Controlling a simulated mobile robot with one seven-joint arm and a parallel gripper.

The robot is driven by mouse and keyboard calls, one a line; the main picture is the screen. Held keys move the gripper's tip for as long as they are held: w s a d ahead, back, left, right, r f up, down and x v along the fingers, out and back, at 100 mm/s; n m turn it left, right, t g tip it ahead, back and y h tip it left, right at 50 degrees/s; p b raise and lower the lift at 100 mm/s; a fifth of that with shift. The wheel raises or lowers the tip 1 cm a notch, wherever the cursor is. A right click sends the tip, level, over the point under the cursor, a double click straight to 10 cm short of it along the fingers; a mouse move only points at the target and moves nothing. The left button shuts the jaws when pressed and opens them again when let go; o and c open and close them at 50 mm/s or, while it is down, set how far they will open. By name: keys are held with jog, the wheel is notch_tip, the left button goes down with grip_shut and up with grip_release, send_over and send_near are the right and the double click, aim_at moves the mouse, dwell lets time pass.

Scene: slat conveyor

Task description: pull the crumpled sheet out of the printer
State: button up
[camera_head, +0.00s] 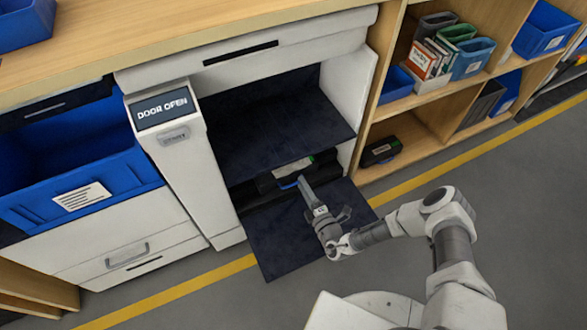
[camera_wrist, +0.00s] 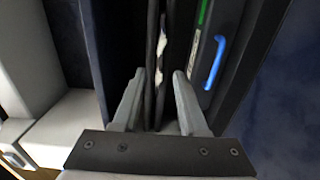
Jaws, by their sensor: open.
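The printer (camera_head: 168,128) stands with its front door (camera_head: 290,235) folded down; its display reads "DOOR OPEN". In the wrist view a narrow whitish, ragged-edged strip, seemingly the crumpled sheet (camera_wrist: 161,52), shows in a dark slot beside the cartridge; most of it is hidden. I cannot make the sheet out in the head view. My gripper (camera_wrist: 159,76) is open, its fingers on either side of the slot, below the strip in the picture. No grip on the sheet shows. In the head view my gripper (camera_head: 303,182) reaches into the lower opening.
A dark cartridge (camera_wrist: 228,40) with a blue handle (camera_wrist: 215,62) and green strip lies close right of my fingers in the wrist view. A dark panel (camera_head: 270,125) hangs above the opening. Shelves (camera_head: 440,95) stand at right; a blue bin (camera_head: 75,190) at left.

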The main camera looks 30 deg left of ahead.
aim_at(295, 171)
jog(key=shift+b+x, duration=1.4)
jog(key=shift+x, duration=2)
jog(key=shift+s, duration=0.1)
grip_shut()
